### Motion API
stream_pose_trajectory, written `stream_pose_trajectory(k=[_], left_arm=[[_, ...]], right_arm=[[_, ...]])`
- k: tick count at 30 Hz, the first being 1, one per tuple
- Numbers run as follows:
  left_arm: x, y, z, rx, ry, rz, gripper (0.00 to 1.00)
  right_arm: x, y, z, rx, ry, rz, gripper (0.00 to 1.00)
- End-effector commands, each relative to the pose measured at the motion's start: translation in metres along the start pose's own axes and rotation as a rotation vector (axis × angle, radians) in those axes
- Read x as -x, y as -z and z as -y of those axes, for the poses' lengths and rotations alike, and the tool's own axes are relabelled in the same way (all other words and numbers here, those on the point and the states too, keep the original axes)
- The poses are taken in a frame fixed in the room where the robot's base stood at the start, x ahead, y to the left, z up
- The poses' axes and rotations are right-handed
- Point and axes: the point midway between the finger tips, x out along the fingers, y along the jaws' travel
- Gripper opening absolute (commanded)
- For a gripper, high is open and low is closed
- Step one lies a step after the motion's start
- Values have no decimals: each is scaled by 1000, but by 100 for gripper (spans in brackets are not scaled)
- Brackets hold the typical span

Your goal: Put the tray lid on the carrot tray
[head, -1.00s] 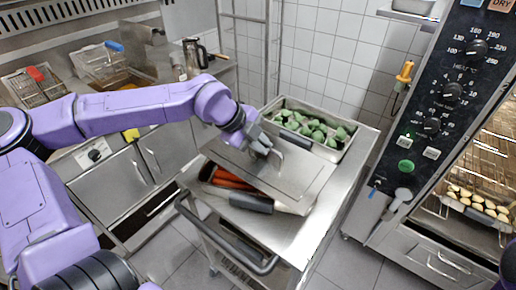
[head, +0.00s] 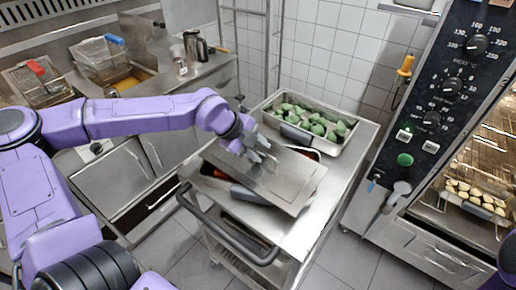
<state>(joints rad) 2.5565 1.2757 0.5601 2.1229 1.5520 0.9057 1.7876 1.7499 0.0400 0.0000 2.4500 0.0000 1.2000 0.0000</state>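The tray lid (head: 292,187) is a flat grey metal plate over the carrot tray on the steel cart. It hides most of the tray. The tray's black handles show at the front (head: 250,194) and back (head: 297,134). A little orange-red shows at the lid's left edge and by its right back edge. I cannot tell whether the lid is fully seated. My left gripper (head: 266,152) is just above the middle of the lid, by its handle. Its fingers look spread apart, though contact with the handle is unclear. My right gripper is out of view.
A tray of green vegetables (head: 350,126) stands behind the lid on the cart (head: 315,215). An oven (head: 420,215) with food on a rack is at the right. Fryer baskets (head: 98,55) and a jug (head: 196,48) are on the back left counter. Floor is free at lower right.

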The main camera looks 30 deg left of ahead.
Motion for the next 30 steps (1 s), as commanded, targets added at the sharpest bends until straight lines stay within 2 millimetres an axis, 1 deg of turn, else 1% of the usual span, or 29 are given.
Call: stream_pose_trajectory(k=[2,4,5,8,12,15,19,21,24,30], left_arm=[[1,0,1,0,0,0,38],[6,2,4,0,1,0,38],[8,1,3,1,3,0,38],[28,1,4,4,9,-2,38],[66,1,3,2,11,-5,38],[89,1,2,1,9,-3,38],[111,1,2,0,5,0,38],[118,1,2,-1,2,-1,38],[123,1,2,0,1,-1,38],[123,1,2,0,0,0,38]], right_arm=[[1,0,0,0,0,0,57],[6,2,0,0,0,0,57],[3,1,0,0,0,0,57],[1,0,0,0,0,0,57],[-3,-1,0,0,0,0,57],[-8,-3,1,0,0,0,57],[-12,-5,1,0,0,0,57],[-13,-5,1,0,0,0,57],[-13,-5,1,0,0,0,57],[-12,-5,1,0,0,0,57]])
